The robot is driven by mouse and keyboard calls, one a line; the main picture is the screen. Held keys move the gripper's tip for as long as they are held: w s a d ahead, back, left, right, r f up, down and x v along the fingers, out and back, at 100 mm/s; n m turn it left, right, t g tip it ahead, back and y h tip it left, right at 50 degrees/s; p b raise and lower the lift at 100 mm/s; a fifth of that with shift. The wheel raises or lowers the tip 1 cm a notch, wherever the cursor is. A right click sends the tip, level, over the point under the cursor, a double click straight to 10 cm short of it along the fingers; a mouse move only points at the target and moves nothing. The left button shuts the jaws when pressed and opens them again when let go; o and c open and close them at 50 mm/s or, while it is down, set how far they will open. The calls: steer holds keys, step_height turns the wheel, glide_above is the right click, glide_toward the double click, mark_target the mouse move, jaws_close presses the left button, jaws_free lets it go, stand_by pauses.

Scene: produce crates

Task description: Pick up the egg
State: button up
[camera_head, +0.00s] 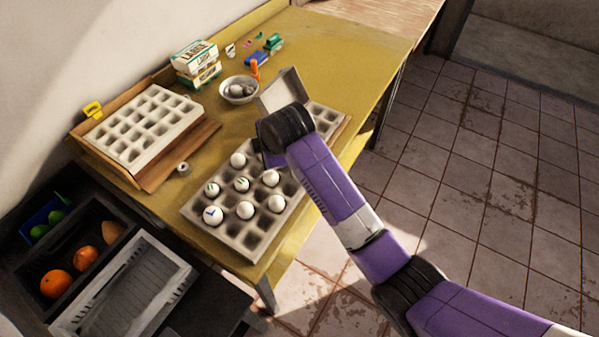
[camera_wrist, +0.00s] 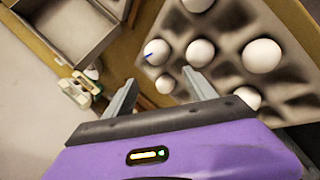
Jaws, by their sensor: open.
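Several white eggs sit in the cups of a grey egg tray (camera_head: 240,238). One egg has a blue mark (camera_head: 213,215), and two others have green marks (camera_head: 212,188) (camera_head: 241,184). In the wrist view the tray (camera_wrist: 290,20) is at the upper right, with the blue-marked egg (camera_wrist: 157,52) and a plain egg (camera_wrist: 200,53). My gripper (camera_wrist: 161,77) is open, and a small-looking egg (camera_wrist: 165,84) shows between its fingers. No contact is visible. The arm hides part of the tray in the head view. Which egg is meant cannot be told.
An empty egg tray (camera_head: 117,130) lies at the table's left. A bowl (camera_head: 239,98) of grey-white pieces and green-white cartons (camera_head: 195,53) stand behind. Dark crates (camera_head: 75,290) with produce are at lower left. The yellow table (camera_head: 345,50) has free room at the far right.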

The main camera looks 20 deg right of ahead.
steer(key=s+d+n+g+h, duration=0.3)
steer(key=s+d+n+g, duration=0.2)
steer(key=d+n+g, duration=0.1)
steer(key=f, duration=0.2)
steer(key=d+f+p, duration=0.1)
steer(key=f, duration=0.1)
steer(key=d+f, duration=0.1)
steer(key=f, duration=0.1)
steer(key=shift+w+d+f, duration=0.1)
steer(key=shift+w+f, duration=0.05)
steer(key=shift+w, duration=0.15)
steer(key=c, duration=0.9)
